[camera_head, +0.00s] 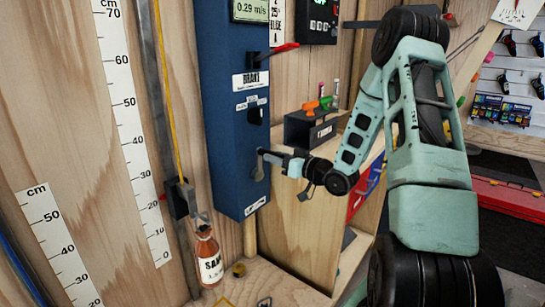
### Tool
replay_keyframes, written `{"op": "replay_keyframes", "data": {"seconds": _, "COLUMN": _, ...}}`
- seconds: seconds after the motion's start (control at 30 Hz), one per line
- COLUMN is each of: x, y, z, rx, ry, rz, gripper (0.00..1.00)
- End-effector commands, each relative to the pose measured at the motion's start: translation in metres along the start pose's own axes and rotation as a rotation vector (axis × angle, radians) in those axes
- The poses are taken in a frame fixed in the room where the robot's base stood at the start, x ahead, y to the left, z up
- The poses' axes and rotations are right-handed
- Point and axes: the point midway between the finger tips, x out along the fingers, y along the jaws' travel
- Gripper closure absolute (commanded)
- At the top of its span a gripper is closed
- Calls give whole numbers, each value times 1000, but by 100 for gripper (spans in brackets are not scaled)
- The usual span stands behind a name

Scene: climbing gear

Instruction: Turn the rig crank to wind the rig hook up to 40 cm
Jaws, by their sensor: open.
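The blue rig box (230,95) stands upright on the wooden wall. Its grey crank (258,172) is low on the side face. My gripper (270,158) is open at the crank; I cannot tell whether its fingers touch it. The rig hook (201,217) hangs at the lower left, just above the neck of an orange bottle labelled SAND (209,259); the exact join is too small to see. A white cm scale (137,135) runs up the wall beside it. The hook is near the scale's lower end.
A red-handled brake lever (284,48) sticks out above the crank. A yellow rope (168,90) runs down the wall to a black block (181,199). A readout (250,9) shows 0.29 m/s.

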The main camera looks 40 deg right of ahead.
Motion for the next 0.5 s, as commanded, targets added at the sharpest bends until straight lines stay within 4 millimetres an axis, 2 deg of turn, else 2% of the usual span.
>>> {"op": "replay_keyframes", "data": {"seconds": 0.2, "x": 19, "y": 0, "z": 0, "rx": 1, "ry": 0, "rz": -1, "gripper": 57}}
{"op": "replay_keyframes", "data": {"seconds": 0.5, "x": 21, "y": 0, "z": 0, "rx": 1, "ry": -1, "rz": 1, "gripper": 57}}
